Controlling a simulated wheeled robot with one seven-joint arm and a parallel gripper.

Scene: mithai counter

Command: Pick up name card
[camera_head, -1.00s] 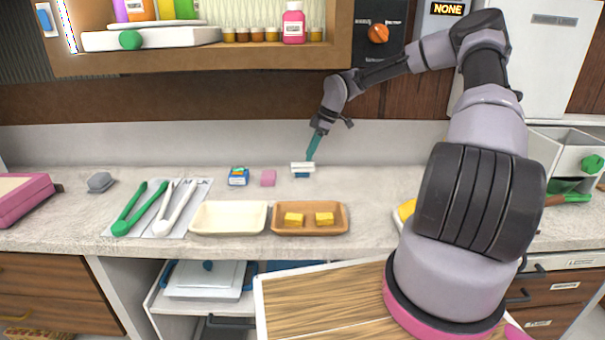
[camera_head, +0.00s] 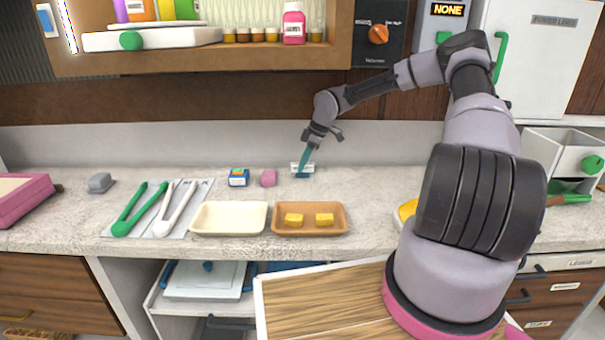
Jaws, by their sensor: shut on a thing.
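A small white name card (camera_head: 296,167) with a blue lower part is at the back of the counter, near the back wall. My gripper (camera_head: 303,168) reaches down to it from the upper right with its teal fingers. The fingers are shut on the card and cover its middle. The card looks upright. I cannot tell whether its lower edge touches the counter.
In front are a cream tray (camera_head: 228,232), a brown tray (camera_head: 345,231) with yellow sweets, and green tongs (camera_head: 138,207). A shelf (camera_head: 200,60) overhangs behind.

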